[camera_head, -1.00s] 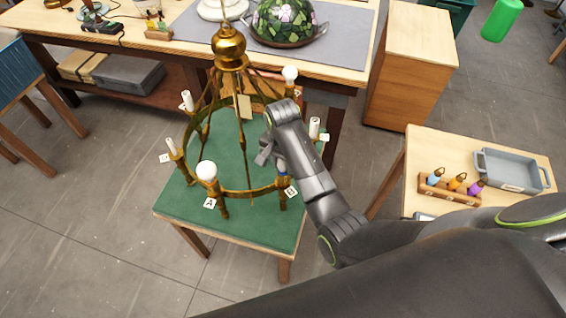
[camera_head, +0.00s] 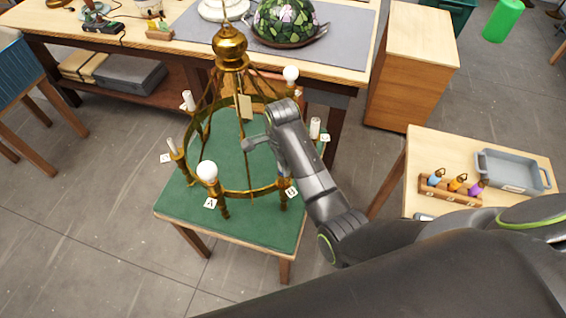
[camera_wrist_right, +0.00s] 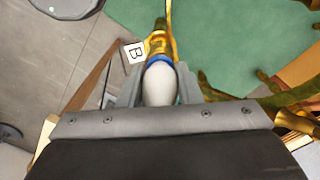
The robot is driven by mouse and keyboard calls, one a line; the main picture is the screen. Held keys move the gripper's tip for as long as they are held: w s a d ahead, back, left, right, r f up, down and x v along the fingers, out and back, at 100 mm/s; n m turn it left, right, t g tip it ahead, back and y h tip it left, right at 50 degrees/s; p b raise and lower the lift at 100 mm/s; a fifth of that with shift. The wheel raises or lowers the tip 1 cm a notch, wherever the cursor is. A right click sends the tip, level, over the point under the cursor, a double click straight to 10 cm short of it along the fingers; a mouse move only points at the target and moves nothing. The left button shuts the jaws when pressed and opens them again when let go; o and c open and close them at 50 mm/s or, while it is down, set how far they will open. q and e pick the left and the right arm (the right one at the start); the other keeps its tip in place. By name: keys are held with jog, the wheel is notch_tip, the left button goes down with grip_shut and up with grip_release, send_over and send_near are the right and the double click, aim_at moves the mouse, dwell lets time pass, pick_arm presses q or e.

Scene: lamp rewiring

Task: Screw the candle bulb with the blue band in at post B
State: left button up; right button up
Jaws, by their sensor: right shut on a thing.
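The candle bulb (camera_wrist_right: 158,86) is white with a blue band (camera_wrist_right: 160,59) at its base, between my right gripper's fingers (camera_wrist_right: 160,82) in the right wrist view. The gripper is shut on it. The bulb's base end is at the brass cup of post B (camera_wrist_right: 157,43), in line with it; how far it sits in the cup is hidden. Tag B (camera_wrist_right: 135,52) is beside the cup. In the head view my right gripper (camera_head: 281,163) is above post B (camera_head: 283,198) and hides the bulb. My left gripper is not in view.
The brass chandelier (camera_head: 230,50) stands on a green-topped table (camera_head: 250,228). Round white bulbs sit at post A (camera_head: 207,171) and at the back right (camera_head: 291,74). A side table at right holds a wooden rack (camera_head: 448,194) of colored-band bulbs and a grey tray (camera_head: 512,172).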

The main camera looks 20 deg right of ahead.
jog(key=m, duration=0.4)
jog(key=shift+w, duration=0.15)
jog(key=shift+m, duration=0.3)
jog(key=shift+m, duration=0.8)
jog(key=m, duration=0.6)
jog(key=o, duration=1.1)
